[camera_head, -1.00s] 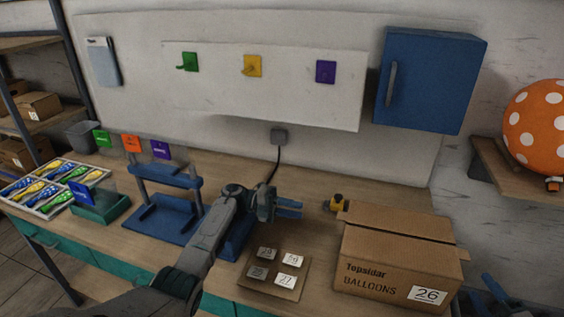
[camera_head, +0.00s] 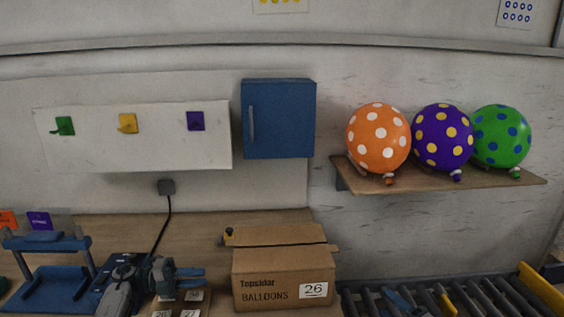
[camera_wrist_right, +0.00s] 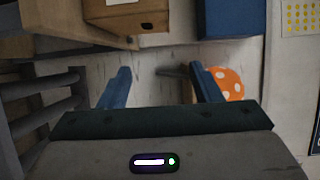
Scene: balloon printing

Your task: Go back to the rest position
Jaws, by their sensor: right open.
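My left gripper (camera_head: 190,278) has blue fingers and sits in the lower left of the head view, over the bench beside the cardboard box (camera_head: 270,285). Nothing shows between its fingers, and I cannot tell how far they are parted. My right gripper (camera_head: 406,300) shows partly at the bottom edge, over the roller conveyor (camera_head: 480,300). In the right wrist view the right gripper (camera_wrist_right: 162,80) has its two blue fingers wide apart with nothing between them.
A blue stand (camera_head: 50,285) is left of my left arm; number cards (camera_head: 190,296) lie below the gripper. A blue cabinet (camera_head: 280,120) hangs on the wall. A shelf (camera_head: 440,184) holds orange (camera_head: 378,138), purple (camera_head: 443,137) and green (camera_head: 502,136) balloons.

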